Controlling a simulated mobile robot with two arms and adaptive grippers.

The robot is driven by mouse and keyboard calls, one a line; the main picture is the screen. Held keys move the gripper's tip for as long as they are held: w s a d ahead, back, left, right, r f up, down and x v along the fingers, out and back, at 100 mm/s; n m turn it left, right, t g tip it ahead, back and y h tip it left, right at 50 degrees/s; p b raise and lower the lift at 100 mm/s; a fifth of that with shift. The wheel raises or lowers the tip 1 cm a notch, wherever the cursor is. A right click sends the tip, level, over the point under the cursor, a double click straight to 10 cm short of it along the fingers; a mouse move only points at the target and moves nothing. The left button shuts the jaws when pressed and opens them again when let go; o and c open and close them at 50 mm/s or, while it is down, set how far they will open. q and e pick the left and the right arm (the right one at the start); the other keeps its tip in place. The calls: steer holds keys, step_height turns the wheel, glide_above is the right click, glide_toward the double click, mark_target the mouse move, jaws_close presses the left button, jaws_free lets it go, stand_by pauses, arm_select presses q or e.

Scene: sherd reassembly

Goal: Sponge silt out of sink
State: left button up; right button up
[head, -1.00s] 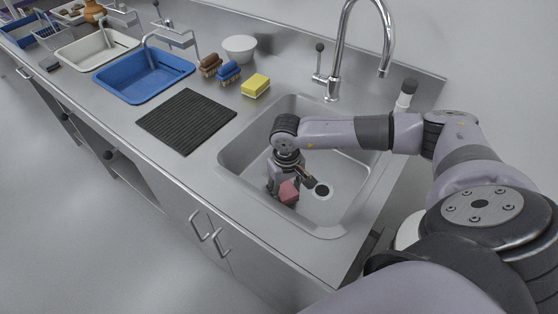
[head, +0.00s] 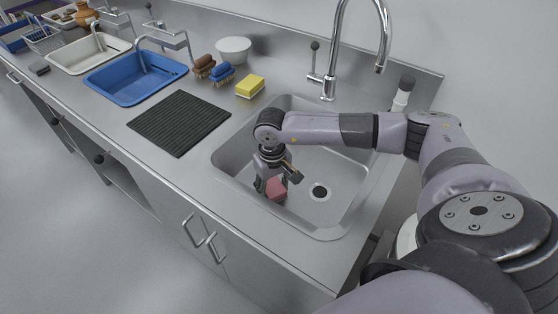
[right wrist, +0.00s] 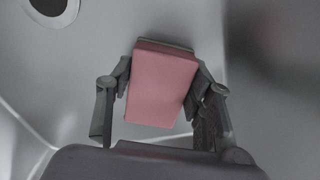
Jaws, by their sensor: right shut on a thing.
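My right gripper (head: 270,186) is down inside the steel sink (head: 340,176), toward its left side. It is shut on a pink sponge (head: 277,189). In the right wrist view the sponge (right wrist: 161,84) sits between the two fingers of the gripper (right wrist: 162,100), with the sink floor behind it. I cannot tell whether the sponge touches the floor. The drain (head: 319,192) is dark and round, to the right of the sponge; it also shows in the right wrist view (right wrist: 50,5). No silt is clearly visible. My left gripper is not in view.
A tall tap (head: 333,60) stands behind the sink. A yellow sponge (head: 250,86), blue brush (head: 222,71), brown brush (head: 204,65) and white bowl (head: 234,48) stand left of it. A black ribbed mat (head: 180,122), blue basin (head: 136,78) and white basin (head: 89,54) lie farther left.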

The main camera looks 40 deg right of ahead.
steer(key=shift+w+a+f+b, duration=0.1)
steer(key=shift+w+a+b, duration=0.2)
steer(key=shift+w+b, duration=0.45)
steer(key=shift+w+a+f+b, duration=0.1)
steer(key=shift+w+a+b, duration=0.2)
steer(key=shift+w+b, duration=0.45)
steer(key=shift+w+a+b, duration=0.15)
steer(key=shift+w+b, duration=0.2)
steer(key=shift+w, duration=0.45)
steer(key=shift+w+a+b, duration=0.25)
steer(key=shift+w+b, duration=0.3)
steer(key=shift+w, duration=0.15)
steer(key=shift+w+a, duration=0.1)
steer(key=shift+w, duration=0.2)
steer(key=shift+w+a+r+b, duration=0.1)
steer(key=shift+w+b, duration=0.1)
steer(key=shift+b, duration=0.1)
